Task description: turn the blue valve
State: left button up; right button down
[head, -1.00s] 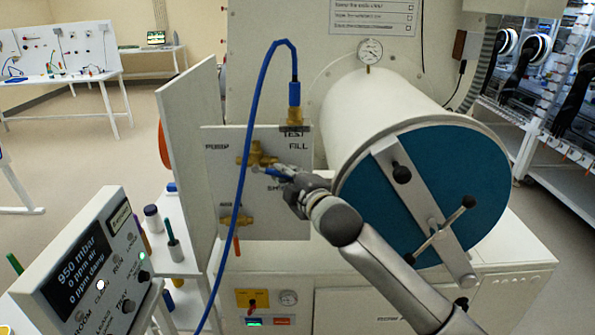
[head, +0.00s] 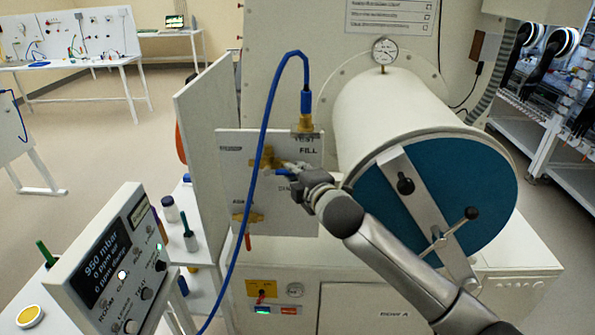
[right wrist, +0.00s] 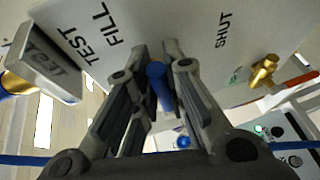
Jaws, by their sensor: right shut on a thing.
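The blue valve's handle (right wrist: 158,86) lies between the two fingers of my right gripper (right wrist: 155,75) in the right wrist view. In the head view my right gripper (head: 297,176) is at the white valve panel (head: 240,160), shut on the blue handle. A bit of the blue handle (head: 283,174) shows beside the brass valve body (head: 266,160). The gripper hides the rest of the handle. The panel carries the words TEST, FILL and SHUT, which read clearly in the right wrist view. My left gripper is not in view.
A blue hose (head: 262,150) loops from the brass fitting at the panel's top down past its front. A second brass valve (head: 250,217) with an orange handle sits lower. The white chamber with a blue door (head: 465,190) stands right. A gauge box (head: 105,265) stands front left.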

jog(key=c, duration=1.5)
grip_release()
jog(key=shift+o, duration=0.2)
jog(key=shift+s, duration=0.1)
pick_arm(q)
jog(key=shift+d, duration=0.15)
pick_arm(e)
jog(key=v, duration=1.2)
